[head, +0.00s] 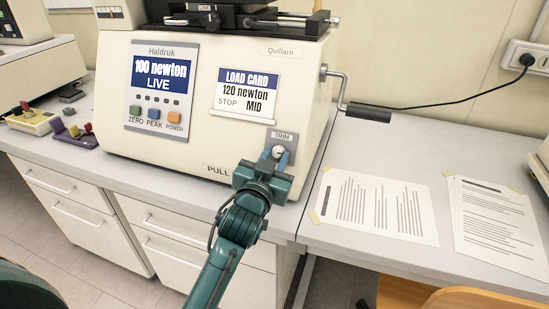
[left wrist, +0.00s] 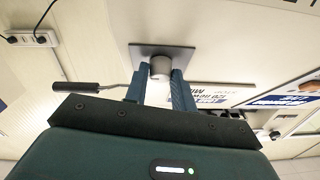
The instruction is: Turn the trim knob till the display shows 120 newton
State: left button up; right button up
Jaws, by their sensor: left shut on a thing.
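The trim knob (left wrist: 160,67) is a small grey cylinder on a plate marked TRIM (head: 283,137), low on the right of the machine's front. My left gripper (head: 277,153) is shut on the knob, with a blue finger on each side of it; the left wrist view also shows the gripper (left wrist: 160,85) around it. The display (head: 160,73) reads 100 newton, LIVE. The load card (head: 246,93) beside it reads 120 newton, STOP MID. My right gripper is not in view.
The cream machine (head: 200,55) stands on a grey bench. A crank with a dark handle (head: 368,111) sticks out on its right side. Two printed sheets (head: 375,207) are taped to the bench at right.

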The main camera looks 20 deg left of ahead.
pick_arm(q)
jog(key=shift+r, duration=0.15)
jog(key=m+p, duration=0.1)
jog(key=m+h+p, duration=0.1)
jog(key=p, duration=0.1)
jog(key=shift+a+r, duration=0.15)
jog(key=shift+r, duration=0.1)
jog(key=shift+f+m+h+p, duration=0.15)
jog(key=shift+m+h+p, duration=0.25)
jog(key=shift+m, duration=0.3)
jog(key=shift+f+m+h, duration=0.15)
jog(key=shift+m+h, duration=0.35)
jog(key=shift+m, duration=0.2)
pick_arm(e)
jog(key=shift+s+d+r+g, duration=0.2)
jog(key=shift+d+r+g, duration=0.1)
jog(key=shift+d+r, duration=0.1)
pick_arm(q)
jog(key=o, duration=1)
